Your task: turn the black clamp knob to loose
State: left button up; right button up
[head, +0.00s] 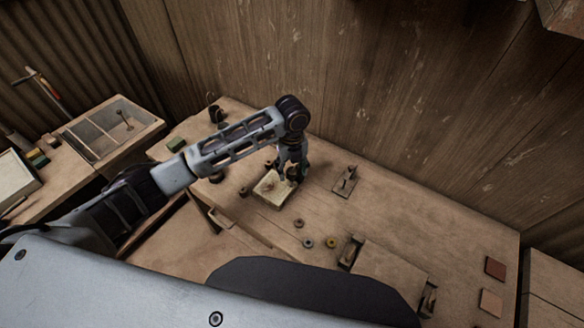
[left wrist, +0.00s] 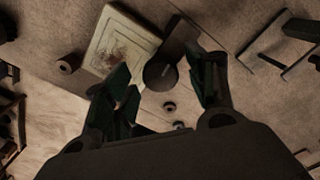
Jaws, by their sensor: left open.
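The black clamp knob (left wrist: 159,76) is a round dark disc with a small pale mark, seen from above in the left wrist view. A dark bar lies behind it, beside a pale square block (left wrist: 118,40) with a reddish-brown stain. My left gripper (left wrist: 168,82) is open, with one green-padded finger on each side of the knob; I cannot tell whether either touches it. In the head view my left gripper (head: 292,170) points down at the right edge of the pale block (head: 270,190), and the knob is hidden there. My right gripper is not in view.
A small bracket-like fixture (head: 345,181) stands to the right on the workbench (head: 430,225). Small round pieces (head: 308,243) lie in front of the block. A wooden box (head: 390,275) stands near the front, and two square tiles (head: 495,267) lie far right. The wooden wall rises behind.

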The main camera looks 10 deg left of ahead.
pick_arm(q)
jog(key=c, duration=1)
jog(key=shift+c, duration=0.2)
